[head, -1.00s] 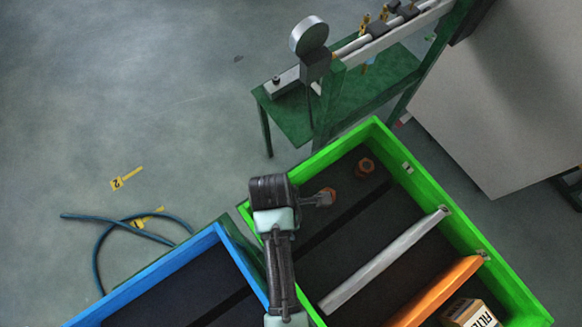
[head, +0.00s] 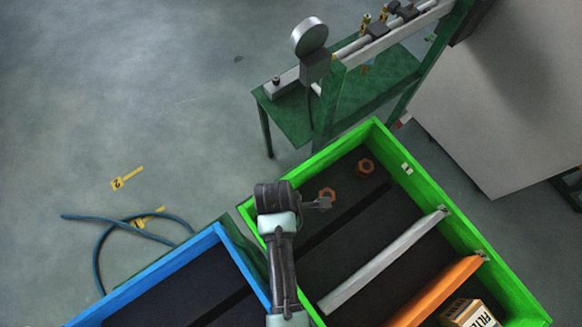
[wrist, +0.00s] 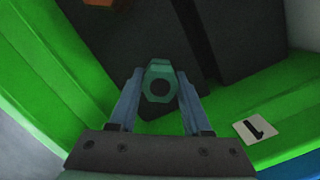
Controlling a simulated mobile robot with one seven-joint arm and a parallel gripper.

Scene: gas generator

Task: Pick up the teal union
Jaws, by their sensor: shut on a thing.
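The teal union (wrist: 160,68) shows in the wrist view as a hex-shaped fitting with a dark round hole. It sits between the fingertips of my gripper (wrist: 160,82), which is shut on it. In the head view my gripper (head: 318,204) is at the left part of the green crate (head: 433,190), near its left wall. The union cannot be made out in the head view. Whether it touches the crate floor cannot be told.
Two orange fittings (head: 327,194) (head: 366,166) lie in the crate. A blue crate (head: 240,262) adjoins at left. A green bench with a gauge (head: 310,37) stands behind.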

